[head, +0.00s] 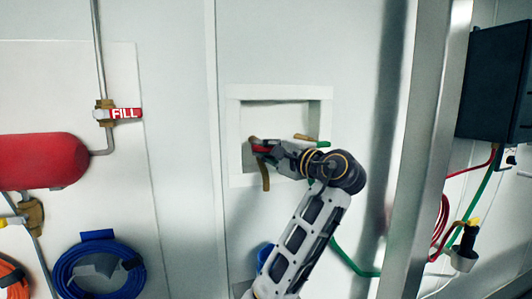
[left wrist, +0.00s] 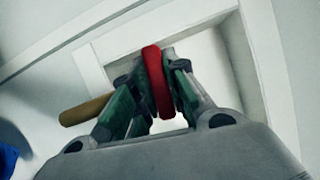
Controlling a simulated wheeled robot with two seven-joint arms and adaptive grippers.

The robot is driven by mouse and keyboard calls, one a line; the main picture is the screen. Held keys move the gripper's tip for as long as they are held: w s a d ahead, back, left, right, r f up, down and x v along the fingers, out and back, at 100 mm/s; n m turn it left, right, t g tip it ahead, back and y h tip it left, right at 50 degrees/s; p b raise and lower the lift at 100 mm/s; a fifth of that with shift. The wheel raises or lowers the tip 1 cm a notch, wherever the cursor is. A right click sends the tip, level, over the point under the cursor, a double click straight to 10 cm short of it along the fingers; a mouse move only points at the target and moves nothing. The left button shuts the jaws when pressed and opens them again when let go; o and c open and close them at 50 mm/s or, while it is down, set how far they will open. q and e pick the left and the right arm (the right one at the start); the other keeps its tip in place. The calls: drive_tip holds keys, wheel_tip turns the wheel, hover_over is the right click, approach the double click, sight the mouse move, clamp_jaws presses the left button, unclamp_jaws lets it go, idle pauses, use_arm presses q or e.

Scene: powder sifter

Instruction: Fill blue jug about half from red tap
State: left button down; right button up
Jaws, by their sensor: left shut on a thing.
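The red tap's handle (head: 261,146) is in the white wall recess, on its left side, with a brass spout (head: 265,176) curving down below it. My left gripper (head: 268,151) reaches into the recess and is shut on this red handle. In the left wrist view the red handle (left wrist: 156,82) stands between the two fingers of my left gripper (left wrist: 154,95). The blue jug (head: 264,254) shows low behind my left arm, which hides most of it. Its inside and any water level are not visible. My right gripper is not in view.
The recess frame (head: 234,110) surrounds the taps. A green-handled tap (head: 324,144) is to the right of the red one. A metal post (head: 420,150) stands on the right. A red tank (head: 40,162) and a blue hose coil (head: 75,285) are on the left.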

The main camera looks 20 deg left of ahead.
use_arm(q)
drive_tip(key=shift+f+n, duration=0.1)
drive_tip(key=shift+n, duration=0.4)
drive_tip(key=shift+g, duration=0.3)
drive_tip(key=c, duration=1.4)
unclamp_jaws()
drive_tip(key=shift+s+d, duration=0.1)
drive_tip(key=shift+d, duration=0.05)
drive_tip(key=shift+v, duration=3.65)
